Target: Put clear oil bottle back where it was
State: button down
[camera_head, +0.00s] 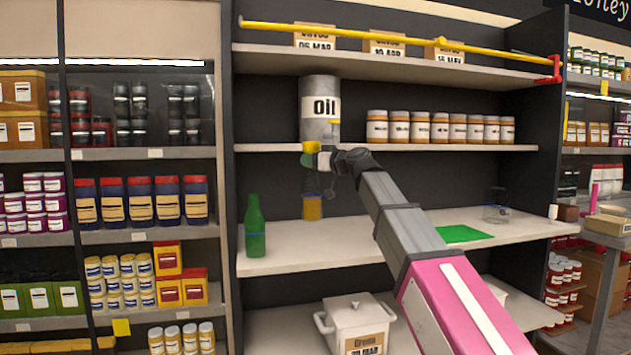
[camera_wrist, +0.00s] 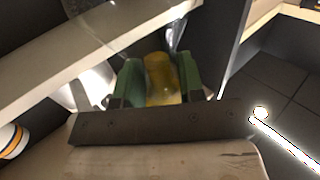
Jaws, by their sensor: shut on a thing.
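My gripper (camera_head: 311,154) is at the front edge of the shelf with the Oil can, just below the can (camera_head: 319,105). In the wrist view its green fingers (camera_wrist: 158,82) are shut on a yellowish, see-through thing, which I take for the clear oil bottle (camera_wrist: 160,78). Much of it is hidden by the fingers and the gripper body. In the head view, a small vessel with yellow contents and a blue band (camera_head: 312,208) shows directly below my gripper, over the back of the middle shelf. I cannot tell whether it is part of the held bottle or stands apart.
A green bottle (camera_head: 254,228) stands at the left of the middle shelf (camera_head: 320,243). A green mat (camera_head: 463,234) and a clear blue-ringed container (camera_head: 496,213) are at the right. Several jars (camera_head: 440,128) line the upper shelf. A lidded white pot (camera_head: 355,315) is below.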

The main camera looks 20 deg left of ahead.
aim_at(318, 194)
jog(key=s+a+n+g+y, duration=0.1)
jog(key=s+a+n+g, duration=0.3)
jog(key=s+a+g, duration=0.65)
jog(key=w+d+f+t, duration=0.3)
jog(key=w+d+f, duration=0.1)
jog(key=w+f, duration=0.4)
jog(key=shift+w+d+f+t, duration=0.2)
jog(key=shift+d+f+t, duration=0.15)
jog(key=shift+f, duration=1)
jog(key=c, duration=0.7)
grip_release()
jog(key=shift+a, duration=0.1)
jog(key=shift+c, duration=0.2)
jog(key=d, duration=1.2)
jog(key=shift+w, duration=0.15)
